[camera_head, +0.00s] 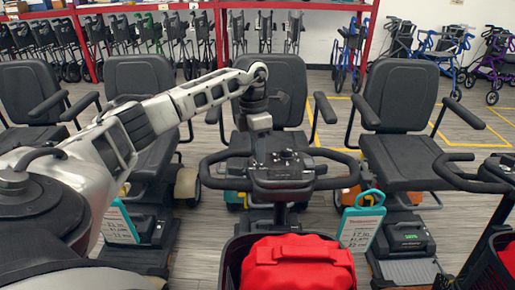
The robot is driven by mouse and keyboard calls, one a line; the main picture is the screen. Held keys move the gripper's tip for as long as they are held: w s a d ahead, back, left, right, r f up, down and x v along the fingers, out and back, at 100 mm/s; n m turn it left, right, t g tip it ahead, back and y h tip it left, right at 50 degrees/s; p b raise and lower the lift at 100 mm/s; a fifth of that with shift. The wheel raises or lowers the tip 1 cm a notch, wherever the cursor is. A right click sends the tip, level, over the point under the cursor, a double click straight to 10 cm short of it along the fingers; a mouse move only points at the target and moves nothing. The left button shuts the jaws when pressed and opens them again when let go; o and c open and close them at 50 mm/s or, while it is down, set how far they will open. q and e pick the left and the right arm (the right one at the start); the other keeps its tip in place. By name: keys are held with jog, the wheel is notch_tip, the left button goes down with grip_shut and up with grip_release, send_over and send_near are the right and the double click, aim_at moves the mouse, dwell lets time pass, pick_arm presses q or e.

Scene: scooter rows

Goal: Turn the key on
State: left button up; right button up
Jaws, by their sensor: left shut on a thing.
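The middle scooter's black handlebar (335,181) and control console (284,170) face me, above its front basket. My left arm reaches in from the left and bends down over the console. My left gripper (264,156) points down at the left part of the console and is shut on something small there. The key is too small and too covered by the gripper to make out, so I cannot tell its turn position. My right gripper is not in view.
A red bag (298,263) sits in the basket in front. The scooter's black seat (284,90) is behind the console. Other scooters stand close on both sides, with tags (361,222) hanging low. Walkers and rollators line the back.

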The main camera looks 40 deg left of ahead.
pick_arm(q)
jog(key=m, duration=0.3)
jog(key=shift+r+m, duration=0.1)
jog(key=shift+m, duration=0.3)
jog(key=m, duration=0.4)
jog(key=shift+b, duration=0.4)
jog(key=shift+m, duration=0.9)
jog(key=o, duration=0.9)
jog(key=shift+o, duration=0.4)
